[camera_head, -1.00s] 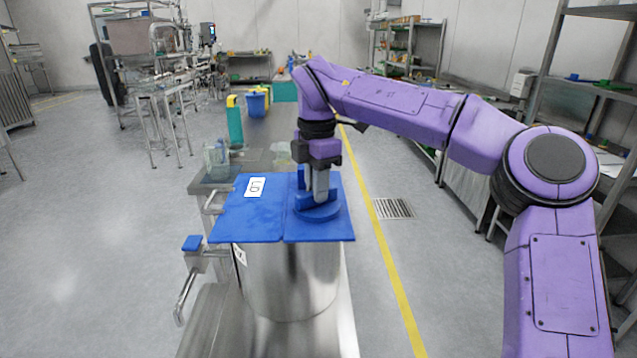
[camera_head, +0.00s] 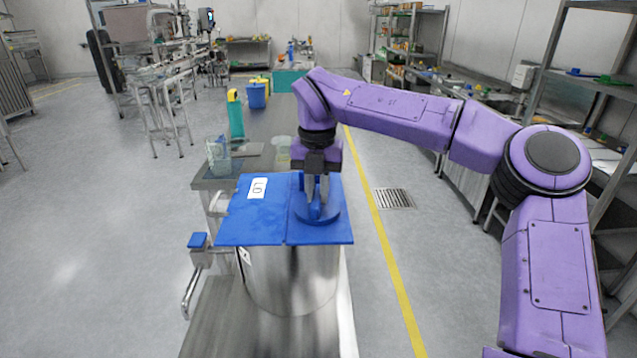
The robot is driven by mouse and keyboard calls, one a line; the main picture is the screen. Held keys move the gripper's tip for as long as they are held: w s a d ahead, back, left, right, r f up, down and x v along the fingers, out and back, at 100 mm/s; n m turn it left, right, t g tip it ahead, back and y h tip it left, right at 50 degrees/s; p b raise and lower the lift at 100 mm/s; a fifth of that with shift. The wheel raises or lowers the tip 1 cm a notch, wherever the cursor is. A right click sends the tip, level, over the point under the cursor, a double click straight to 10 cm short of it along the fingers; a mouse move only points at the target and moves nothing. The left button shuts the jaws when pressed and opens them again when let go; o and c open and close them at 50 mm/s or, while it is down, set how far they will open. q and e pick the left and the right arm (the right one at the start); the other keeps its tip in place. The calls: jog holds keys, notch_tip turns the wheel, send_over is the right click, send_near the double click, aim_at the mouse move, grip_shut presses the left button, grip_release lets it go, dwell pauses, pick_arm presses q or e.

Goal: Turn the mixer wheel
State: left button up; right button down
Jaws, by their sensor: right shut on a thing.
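The mixer wheel is a blue round knob (camera_head: 328,219) with a raised grip, set in the right half of the blue lid (camera_head: 250,222). The lid lies on a steel cylindrical vessel (camera_head: 290,280) near the middle of the head view. My right gripper (camera_head: 317,198) points straight down at the wheel, its two grey fingers shut on the raised blue grip. The fingers hide part of the grip. My left gripper does not show.
A label marked "LO" (camera_head: 258,188) is on the lid. A clear container (camera_head: 218,156) and a teal bottle (camera_head: 235,115) stand behind on the steel bench. A blue-topped crank handle (camera_head: 197,252) sticks out at left. A shelf (camera_head: 545,75) stands at right.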

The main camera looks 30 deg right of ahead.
aim_at(318, 195)
jog(key=shift+s+a+f+n+p, duration=0.15)
jog(key=shift+n+p, duration=0.25)
jog(key=shift+n, duration=0.5)
jog(key=shift+f, duration=0.1)
jog(key=c, duration=1)
grip_release()
jog(key=shift+c, duration=0.2)
jog(key=shift+r, duration=0.2)
notch_tip(318, 195, up, 10)
jog(key=shift+r, duration=0.2)
